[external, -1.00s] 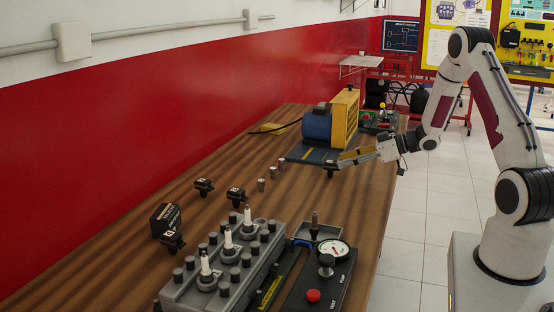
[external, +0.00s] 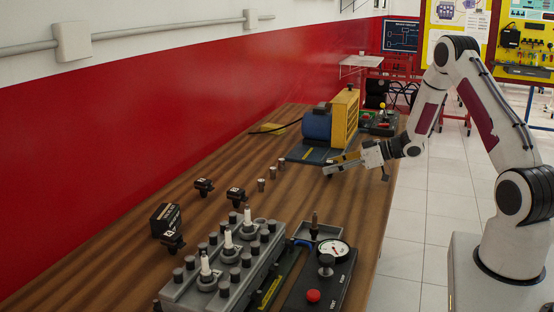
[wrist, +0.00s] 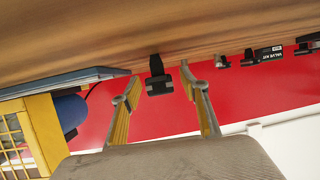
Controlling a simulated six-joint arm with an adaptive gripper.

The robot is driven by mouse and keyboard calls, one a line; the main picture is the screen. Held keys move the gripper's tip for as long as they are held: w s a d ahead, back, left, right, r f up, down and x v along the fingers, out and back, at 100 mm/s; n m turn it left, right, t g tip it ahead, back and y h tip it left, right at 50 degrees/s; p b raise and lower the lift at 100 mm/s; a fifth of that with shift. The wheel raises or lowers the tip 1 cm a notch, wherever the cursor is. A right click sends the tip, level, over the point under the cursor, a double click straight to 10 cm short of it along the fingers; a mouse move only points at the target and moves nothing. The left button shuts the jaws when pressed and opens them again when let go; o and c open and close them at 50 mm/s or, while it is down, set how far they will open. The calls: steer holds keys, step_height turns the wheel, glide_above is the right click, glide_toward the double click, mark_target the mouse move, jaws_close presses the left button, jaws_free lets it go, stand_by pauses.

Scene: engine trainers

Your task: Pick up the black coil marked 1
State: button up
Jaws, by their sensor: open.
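My gripper (external: 329,168) is open and low over the right part of the bench, in front of the blue motor in the external view. In the wrist view its fingers (wrist: 157,76) are spread, with a black coil-like part (wrist: 157,79) in the gap between them in the picture. I cannot tell how far beyond the tips it is, and no number shows on it. In the external view it is not clearly seen by the gripper. Other black coils (external: 204,187), (external: 236,194) and (external: 172,240) stand further left. Their white marks are too small to read.
A black box (external: 164,219) stands by the left coils. Small metal cylinders (external: 272,173) stand left of my gripper. The blue motor (external: 317,124) with yellow guard (external: 346,115) is behind it. The grey plug block (external: 222,262) and gauge unit (external: 331,250) are at the front.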

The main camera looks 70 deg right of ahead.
mark_target(331, 161)
steer(key=shift+w+f, duration=0.15)
steer(key=shift+w, duration=0.25)
jaws_close()
stand_by(0.4)
steer(key=shift+r, duration=5)
